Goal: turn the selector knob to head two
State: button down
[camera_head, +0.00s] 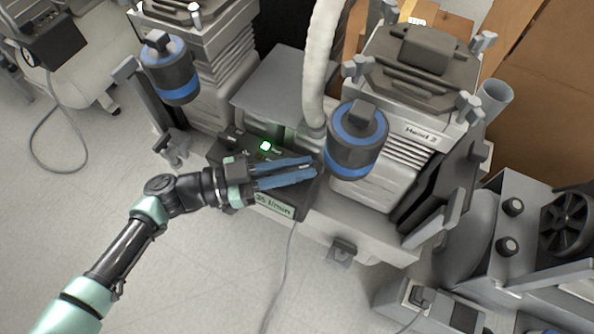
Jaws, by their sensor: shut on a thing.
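A dark control box (298,205) sits between two compressor heads, with a lit green lamp (265,146) on its top and a "35 l/min" label (273,205) on its front. My gripper (308,168) reaches in from the left over this box, with its two blue fingers pointing right and close together. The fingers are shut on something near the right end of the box. The selector knob is hidden by the fingers, and its setting cannot be read. The right compressor head (405,130) bears a "Head 2" label.
A black and blue canister (356,140) stands just right of my fingertips. A similar canister (170,70) is at upper left. A pale hose (320,60) rises behind the box. A grey cable (287,270) runs down the front. Open floor (190,280) lies at lower left.

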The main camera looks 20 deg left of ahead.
jog(key=shift+f+m+g+h, duration=0.2)
jog(key=shift+m+g+h, duration=0.1)
dwell(0.4)
jog(key=c, duration=0.9)
grip_release()
jog(key=shift+o, duration=0.2)
jog(key=shift+r, duration=0.1)
jog(key=v, duration=1.3)
jog(key=shift+p, duration=0.45)
